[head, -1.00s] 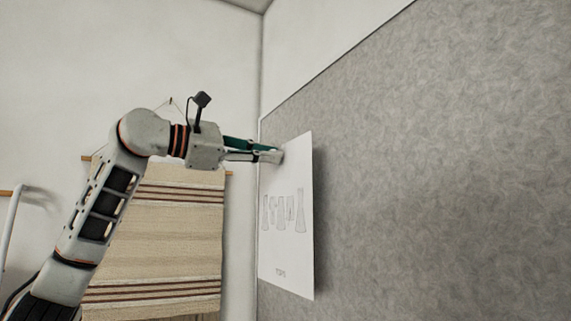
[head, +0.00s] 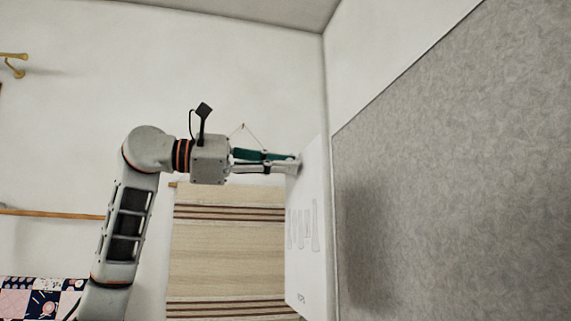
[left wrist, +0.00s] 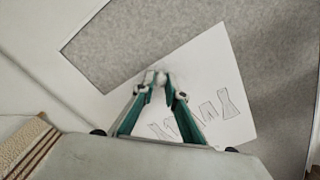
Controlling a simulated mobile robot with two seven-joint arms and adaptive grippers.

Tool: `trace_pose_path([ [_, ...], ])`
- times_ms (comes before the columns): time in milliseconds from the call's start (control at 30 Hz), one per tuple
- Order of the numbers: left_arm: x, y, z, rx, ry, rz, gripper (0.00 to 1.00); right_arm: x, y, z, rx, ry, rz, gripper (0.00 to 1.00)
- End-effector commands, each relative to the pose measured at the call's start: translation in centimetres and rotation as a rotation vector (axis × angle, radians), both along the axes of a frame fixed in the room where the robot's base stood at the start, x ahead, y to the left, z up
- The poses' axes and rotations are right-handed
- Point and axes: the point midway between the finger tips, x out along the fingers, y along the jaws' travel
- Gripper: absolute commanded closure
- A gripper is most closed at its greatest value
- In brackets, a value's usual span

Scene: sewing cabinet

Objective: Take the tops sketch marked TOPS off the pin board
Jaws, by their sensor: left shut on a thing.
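The tops sketch (head: 310,270) is a white sheet with grey garment outlines and small lettering near its lower edge. My left gripper (head: 293,164) is shut on its upper part in the head view. The sheet hangs clear of the grey pin board (head: 460,180), to the left of the board's edge, and a soft shadow falls on the board. In the left wrist view, the sketch (left wrist: 212,72) stands tilted beyond the fingertips (left wrist: 158,80), with the board (left wrist: 150,35) behind it. The fingers hide part of the sheet. My right gripper is not in view.
A striped beige wall hanging (head: 228,245) hangs behind my left arm. A wooden rail (head: 50,214) and a patterned quilt (head: 40,298) are at the left. A brass bracket (head: 14,64) sits on the upper left wall. The visible board surface is bare.

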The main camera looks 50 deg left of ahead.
Motion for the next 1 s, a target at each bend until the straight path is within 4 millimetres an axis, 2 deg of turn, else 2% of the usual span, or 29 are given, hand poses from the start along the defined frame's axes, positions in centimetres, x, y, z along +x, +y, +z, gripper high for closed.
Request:
trace_pose_path([
  [167,-0.4,0.2,0.1,0.000,-0.001,0.001,1.00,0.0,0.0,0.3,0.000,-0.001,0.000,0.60],
  [1000,-7.1,3.6,0.1,-0.001,0.000,0.001,1.00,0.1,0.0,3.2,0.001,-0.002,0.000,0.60],
])
